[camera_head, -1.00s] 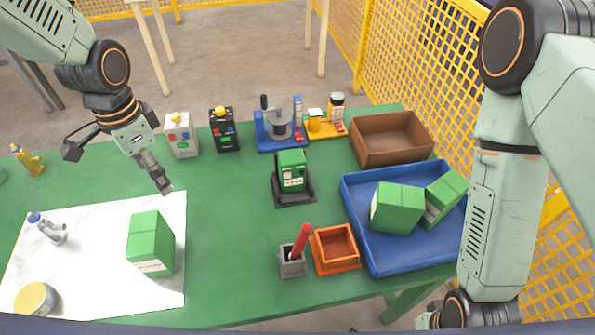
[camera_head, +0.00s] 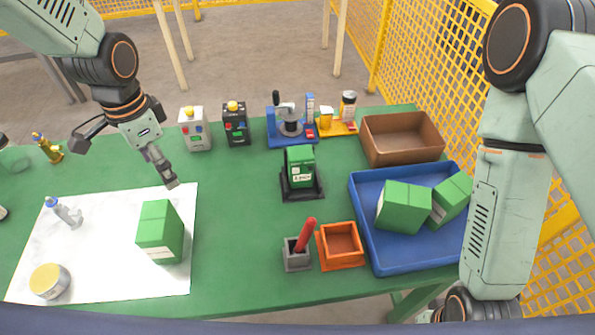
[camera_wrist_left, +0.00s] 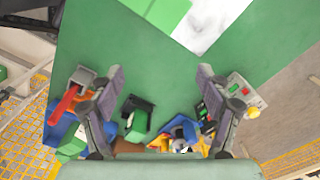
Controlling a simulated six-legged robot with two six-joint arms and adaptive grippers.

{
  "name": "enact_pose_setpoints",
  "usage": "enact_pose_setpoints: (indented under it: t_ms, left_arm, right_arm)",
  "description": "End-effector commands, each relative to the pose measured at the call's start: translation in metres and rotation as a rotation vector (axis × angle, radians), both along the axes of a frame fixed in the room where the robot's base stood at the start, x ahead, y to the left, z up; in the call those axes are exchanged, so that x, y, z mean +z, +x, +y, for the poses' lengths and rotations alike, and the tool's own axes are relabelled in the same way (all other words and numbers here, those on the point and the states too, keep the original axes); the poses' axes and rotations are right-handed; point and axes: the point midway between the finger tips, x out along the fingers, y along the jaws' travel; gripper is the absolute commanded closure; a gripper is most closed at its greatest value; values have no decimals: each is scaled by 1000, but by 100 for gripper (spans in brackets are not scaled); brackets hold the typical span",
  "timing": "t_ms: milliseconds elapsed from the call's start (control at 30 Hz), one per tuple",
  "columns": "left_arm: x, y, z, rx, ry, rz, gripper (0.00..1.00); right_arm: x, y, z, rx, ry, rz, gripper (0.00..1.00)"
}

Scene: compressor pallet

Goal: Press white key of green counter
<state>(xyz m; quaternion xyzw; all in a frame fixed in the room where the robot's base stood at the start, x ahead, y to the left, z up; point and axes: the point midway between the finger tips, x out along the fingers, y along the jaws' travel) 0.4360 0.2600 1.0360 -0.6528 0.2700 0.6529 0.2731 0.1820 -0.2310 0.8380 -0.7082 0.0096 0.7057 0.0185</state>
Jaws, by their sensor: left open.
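The green counter (camera_head: 301,162) stands upright on a black base in the middle of the green table. Its front has a pale label strip; a separate white key is too small to make out. It also shows in the left wrist view (camera_wrist_left: 138,124), below the space between the fingers. My left gripper (camera_head: 124,166) is open and empty, with its fingers spread wide, above the table to the left of the counter and clear of it. Its two fingers also show in the left wrist view (camera_wrist_left: 160,72). My right arm hangs at the right; its gripper is not in view.
A white box (camera_head: 195,129) and a black box (camera_head: 235,125) with buttons stand at the back. A green carton (camera_head: 160,232) stands on the white sheet (camera_head: 100,280). A grey holder (camera_head: 297,258), orange bin (camera_head: 341,263) and blue tray (camera_head: 375,240) lie front right. Table around the counter's left is clear.

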Motion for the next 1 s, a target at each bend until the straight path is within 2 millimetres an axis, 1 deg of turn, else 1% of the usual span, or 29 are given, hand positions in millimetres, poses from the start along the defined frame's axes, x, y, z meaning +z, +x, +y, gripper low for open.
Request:
enact_pose_setpoints:
  t_ms: [33,67,867,1000]
  left_arm:
    - [0,0,0,1,-1,0,28]
    - [0,0,0,1,-1,0,31]
    - [0,-1,1,2,-1,0,99]
    - [0,-1,1,2,-1,0,100]
  right_arm:
    - [0,0,0,0,0,0,100]
    - [0,0,0,0,0,0,100]
    - [0,0,0,1,0,-1,100]
    - [0,0,0,1,0,-1,100]
